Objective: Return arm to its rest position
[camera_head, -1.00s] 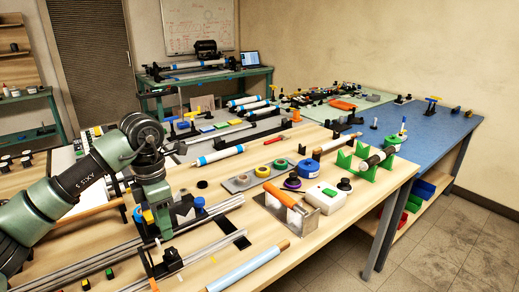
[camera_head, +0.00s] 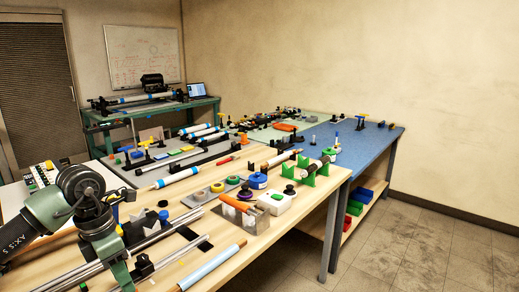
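My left arm (camera_head: 52,218) comes in from the left edge and reaches over the near left part of the wooden workbench (camera_head: 275,237). Its wrist bends down beside the metal rails (camera_head: 143,247). My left gripper is at or below the bottom edge of the picture, and its fingers cannot be made out. My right arm and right gripper are out of the picture.
On the bench are a white box with a green button (camera_head: 278,203), an orange-handled tool (camera_head: 234,204), tape rolls (camera_head: 217,187), green stands (camera_head: 315,172) and a light blue roll (camera_head: 210,263). A blue-topped table (camera_head: 365,148) adjoins behind. Floor at right is clear.

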